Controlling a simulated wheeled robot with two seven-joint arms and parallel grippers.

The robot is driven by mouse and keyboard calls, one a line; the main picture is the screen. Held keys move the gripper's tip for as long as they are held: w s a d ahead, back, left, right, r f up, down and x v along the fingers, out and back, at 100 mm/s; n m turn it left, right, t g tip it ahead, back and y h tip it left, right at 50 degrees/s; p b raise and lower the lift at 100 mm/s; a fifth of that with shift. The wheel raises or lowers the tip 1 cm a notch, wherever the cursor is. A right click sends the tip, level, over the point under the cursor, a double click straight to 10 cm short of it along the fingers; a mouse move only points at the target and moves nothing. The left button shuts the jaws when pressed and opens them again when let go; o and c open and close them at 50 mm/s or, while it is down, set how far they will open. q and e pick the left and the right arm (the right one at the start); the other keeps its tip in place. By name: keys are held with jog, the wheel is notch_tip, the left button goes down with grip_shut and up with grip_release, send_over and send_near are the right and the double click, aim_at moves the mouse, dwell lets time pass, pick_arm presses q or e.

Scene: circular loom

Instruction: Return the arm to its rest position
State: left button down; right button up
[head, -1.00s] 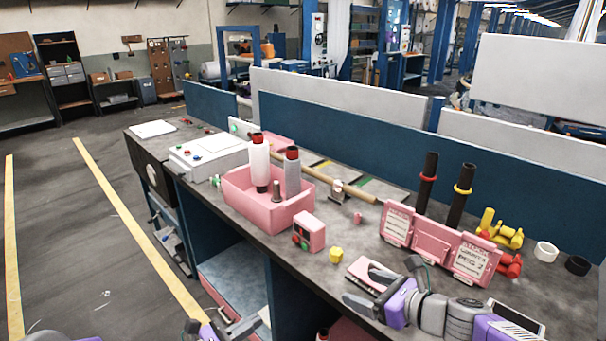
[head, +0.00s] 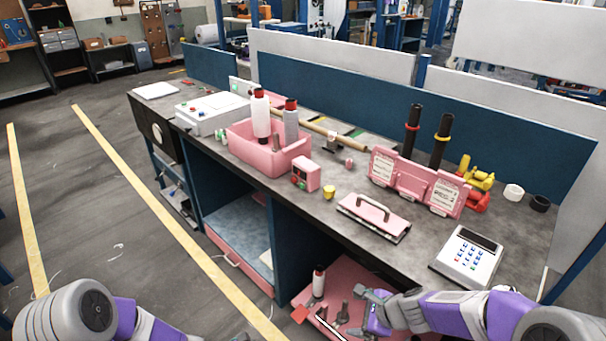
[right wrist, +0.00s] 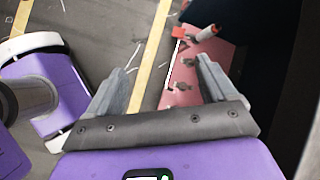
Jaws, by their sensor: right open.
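My right gripper (head: 368,308) is low in front of the workbench (head: 335,207), below the level of its top. In the right wrist view its two fingers (right wrist: 160,85) stand wide apart with nothing between them. My right arm comes in from the lower right corner. Only links of my left arm show at the lower left; its gripper is outside the picture.
A pink lower shelf (head: 345,275) with a red-capped bottle (head: 318,283) and metal parts is close to the right gripper. On the top stand a pink bin (head: 262,158) with bottles, a handled pink block (head: 372,212) and a calculator-like device (head: 466,256). Open floor lies left.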

pick_arm(q)
jog(key=s+a+f+m+y+p, duration=0.1)
jog(key=s+f+m+y, duration=0.2)
jog(key=f+m, duration=0.4)
jog(key=s+a+f+m+g+y+p, duration=0.1)
jog(key=s+f+m+y, duration=0.3)
jog(key=f+m, duration=0.3)
jog(key=shift+a+m, duration=0.25)
jog(key=shift+m, duration=0.95)
pick_arm(e)
jog(key=s+a+f+n+g, duration=0.2)
jog(key=s+f+n, duration=0.6)
jog(key=f+n, duration=0.1)
jog(key=s+a+f+n+g+h, duration=0.1)
jog(key=s+a+f+n+g, duration=0.1)
jog(key=s+f+n, duration=0.6)
notch_tip(320, 180, down, 4)
jog(key=shift+s+a+r+n, duration=0.15)
jog(key=shift+s+r+n, duration=0.05)
jog(key=shift+s+n, duration=0.25)
